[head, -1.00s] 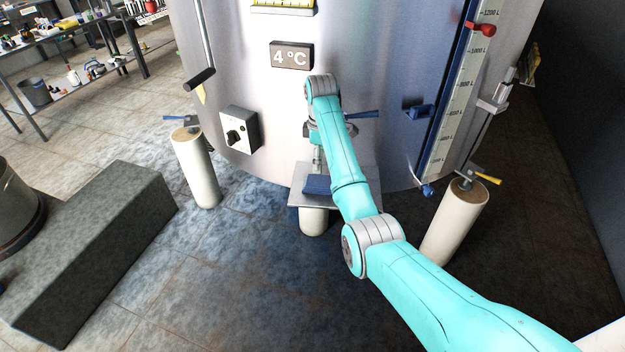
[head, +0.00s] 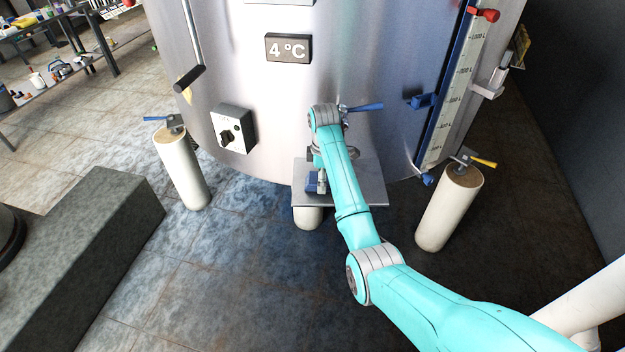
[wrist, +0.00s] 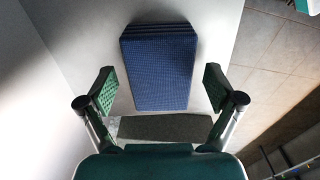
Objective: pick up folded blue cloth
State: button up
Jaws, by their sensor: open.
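The folded blue cloth (wrist: 160,68) lies flat on a grey metal shelf (wrist: 225,15) in the wrist view. In the head view a part of the blue cloth (head: 312,184) shows at the left of the shelf (head: 374,186), the rest hidden by my arm and gripper. My gripper (wrist: 160,90) is open and empty in the wrist view, its fingers spread on either side of the cloth's near part. I cannot tell how far above the shelf the fingertips are. In the head view my gripper (head: 321,180) points down over the cloth.
The steel tank (head: 300,85) rises right behind the shelf. A blue-handled valve (head: 360,107) sticks out near my wrist. A control box (head: 233,128) is on the tank at left. White tank legs (head: 182,168) stand at both sides. A dark block (head: 85,245) lies at left.

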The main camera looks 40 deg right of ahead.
jog(key=shift+a, duration=0.1)
jog(key=c, duration=1.1)
jog(key=shift+c, duration=0.2)
